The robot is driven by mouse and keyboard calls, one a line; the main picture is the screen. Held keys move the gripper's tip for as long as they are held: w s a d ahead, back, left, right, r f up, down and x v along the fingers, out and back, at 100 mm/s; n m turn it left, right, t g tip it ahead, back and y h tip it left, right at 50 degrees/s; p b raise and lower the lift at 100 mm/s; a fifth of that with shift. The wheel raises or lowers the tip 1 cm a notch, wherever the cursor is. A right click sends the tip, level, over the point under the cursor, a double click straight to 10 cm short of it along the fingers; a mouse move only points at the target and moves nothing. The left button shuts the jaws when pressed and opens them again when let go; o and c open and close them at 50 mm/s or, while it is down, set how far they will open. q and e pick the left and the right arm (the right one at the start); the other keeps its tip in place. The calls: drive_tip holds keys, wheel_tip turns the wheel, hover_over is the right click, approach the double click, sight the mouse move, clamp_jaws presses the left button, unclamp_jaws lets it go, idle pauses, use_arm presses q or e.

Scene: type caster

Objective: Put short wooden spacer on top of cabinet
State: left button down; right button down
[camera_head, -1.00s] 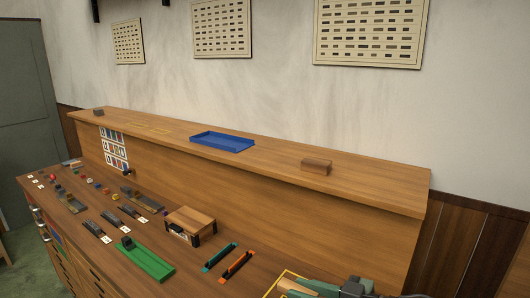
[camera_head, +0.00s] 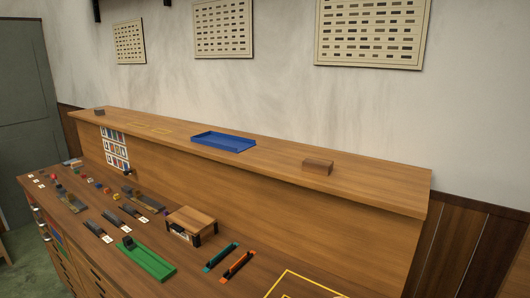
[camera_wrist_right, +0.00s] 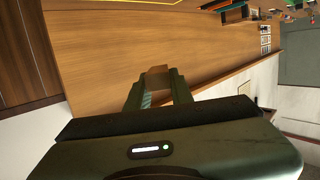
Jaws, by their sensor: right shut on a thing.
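A wooden spacer (camera_wrist_right: 158,71) is between the fingertips of my right gripper (camera_wrist_right: 158,88) in the right wrist view. The gripper is shut on it, and my fingers hide part of its sides. The cabinet (camera_head: 380,188) has a long raised wooden top along the wall in the head view. My right gripper is out of the head view, so its exact height over the cabinet is hard to tell. My left gripper is in neither view.
On the raised top stand a brown wooden block (camera_head: 317,167), a blue tray (camera_head: 223,142) and a small dark block (camera_head: 99,112). The lower bench holds a green tray (camera_head: 148,260), a small wooden stand (camera_head: 190,218) and several small parts. The raised top's right end is clear.

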drive_tip(key=shift+s+d+f+m+h, duration=0.15)
drive_tip(key=shift+d+m+h, duration=0.1)
drive_tip(key=shift+d, duration=0.2)
drive_tip(key=shift+s+d+m+h, duration=0.2)
drive_tip(key=shift+d+h, duration=0.1)
drive_tip(key=shift+d, duration=0.15)
drive_tip(key=shift+s+d+f+m+h, duration=0.1)
drive_tip(key=shift+d+m+h, duration=0.15)
drive_tip(key=shift+d, duration=0.2)
